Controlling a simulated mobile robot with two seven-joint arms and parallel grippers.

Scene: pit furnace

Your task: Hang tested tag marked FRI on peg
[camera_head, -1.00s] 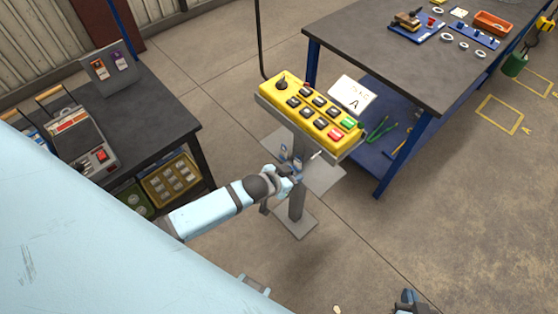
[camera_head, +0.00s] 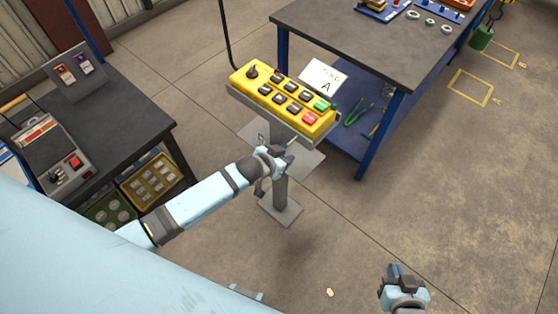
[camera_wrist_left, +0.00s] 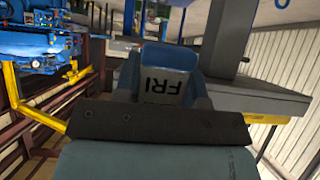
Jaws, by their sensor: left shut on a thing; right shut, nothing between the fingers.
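My left gripper (camera_head: 280,157) is in front of the post below the yellow button box in the head view. It is shut on a pale tag marked FRI (camera_wrist_left: 164,86), whose letters appear upside down in the left wrist view. The tag is hard to make out in the head view. A short thin light rod (camera_head: 293,140) shows just above the gripper, under the box; I cannot tell whether it is the peg. My right gripper (camera_head: 396,272) is shut and empty, low over open floor at the lower right.
The yellow button box (camera_head: 284,98) stands on a post with a floor plate. A blue-legged workbench (camera_head: 365,45) is behind it. At left, a dark table (camera_head: 110,100) carries a grey device and a stand (camera_head: 75,70) with orange and purple tags.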

